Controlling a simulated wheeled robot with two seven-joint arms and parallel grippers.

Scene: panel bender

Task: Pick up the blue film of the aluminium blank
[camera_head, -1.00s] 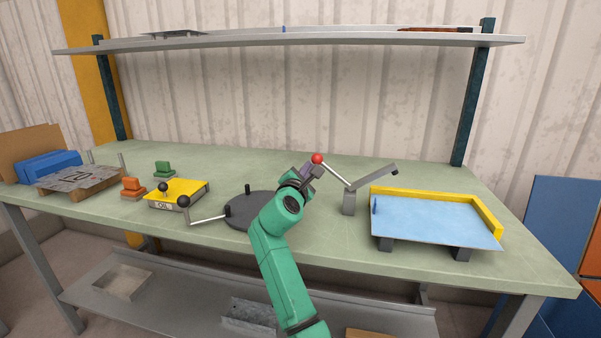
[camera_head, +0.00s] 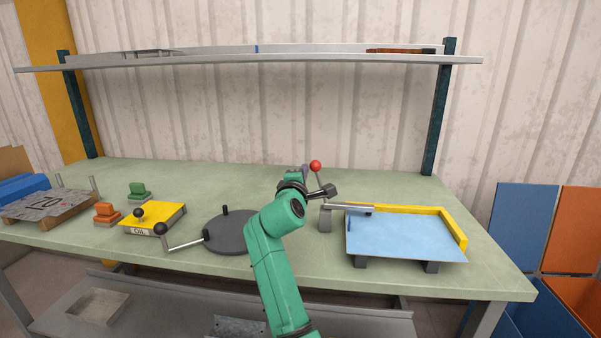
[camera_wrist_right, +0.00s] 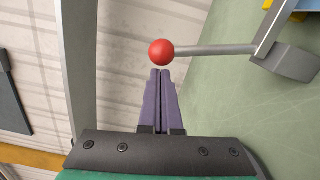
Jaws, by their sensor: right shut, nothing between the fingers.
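The blue film (camera_head: 405,238) covers the top of the flat blank, which rests on dark supports at the right of the bench in the head view. A small dark blue upright piece stands near its left edge. A grey clamp arm (camera_head: 345,207) lies low, its end over the film's back-left part. Its lever ends in a red ball (camera_head: 315,166), also in the right wrist view (camera_wrist_right: 161,52). My right gripper (camera_head: 305,171) is left of the blank, beside the red ball. Its purple fingers (camera_wrist_right: 160,73) are shut and empty, tips just below the ball in the wrist view. My left gripper is out of view.
A yellow fence (camera_head: 455,228) borders the blank's back and right side. Left of my arm are a dark round disc (camera_head: 228,232) with a crank, a yellow OIL box (camera_head: 155,217) and small green and orange blocks. A shelf (camera_head: 250,60) hangs above the bench.

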